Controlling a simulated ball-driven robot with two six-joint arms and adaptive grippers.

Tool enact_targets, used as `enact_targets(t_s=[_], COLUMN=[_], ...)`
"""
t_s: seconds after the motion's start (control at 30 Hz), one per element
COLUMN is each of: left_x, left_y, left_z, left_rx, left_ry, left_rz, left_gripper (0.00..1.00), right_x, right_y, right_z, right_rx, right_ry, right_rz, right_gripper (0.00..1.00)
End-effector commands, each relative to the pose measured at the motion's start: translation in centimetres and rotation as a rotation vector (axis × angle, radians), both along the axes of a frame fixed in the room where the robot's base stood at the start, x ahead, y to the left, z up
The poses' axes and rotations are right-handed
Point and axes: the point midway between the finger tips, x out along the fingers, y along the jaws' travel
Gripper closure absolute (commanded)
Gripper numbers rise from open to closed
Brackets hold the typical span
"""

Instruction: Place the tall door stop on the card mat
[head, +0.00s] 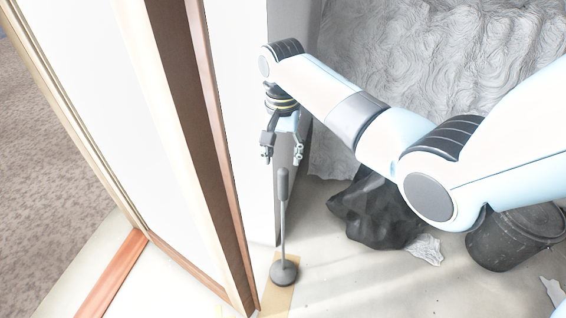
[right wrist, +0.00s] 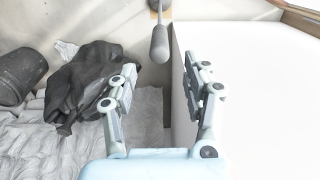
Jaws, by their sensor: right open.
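The tall door stop (head: 284,273) is dark grey, with a round base, a thin rod and a thick grip at the top. It stands upright with its base on a tan card mat (head: 279,302) beside the wooden door frame. My right gripper (head: 282,156) is open and empty, just above the grip and apart from it. In the right wrist view the grip (right wrist: 159,43) shows beyond the open fingers (right wrist: 160,90), with nothing between them. My left gripper is not in view.
The wooden door frame (head: 215,160) and a white wall stand close to the left of the gripper. A black bag (head: 375,212) and a dark bucket (head: 505,238) are on the floor to the right. Pale floor (head: 350,285) is clear at front right.

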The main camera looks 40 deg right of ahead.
Motion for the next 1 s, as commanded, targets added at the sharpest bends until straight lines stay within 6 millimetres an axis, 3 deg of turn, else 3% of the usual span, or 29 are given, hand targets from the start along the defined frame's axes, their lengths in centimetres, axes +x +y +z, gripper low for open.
enact_targets(t_s=[0.1, 0.33, 0.87, 1.0], left_x=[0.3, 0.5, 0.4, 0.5], left_y=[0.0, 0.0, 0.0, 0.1], left_z=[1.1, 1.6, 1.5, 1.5], left_rx=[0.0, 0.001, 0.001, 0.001], left_ry=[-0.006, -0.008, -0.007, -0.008], left_rz=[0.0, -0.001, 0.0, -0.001], left_gripper=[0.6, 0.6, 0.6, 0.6], right_x=[0.0, 0.0, 0.0, -2.1], right_y=[0.0, 0.0, 0.0, 0.1], right_z=[2.6, 4.5, 4.5, 2.6], right_rx=[0.0, 0.001, 0.0, 0.001], right_ry=[-0.003, 0.001, 0.001, 0.043], right_rz=[0.0, 0.0, 0.0, 0.001], right_gripper=[0.51, 0.51, 0.51, 0.51])
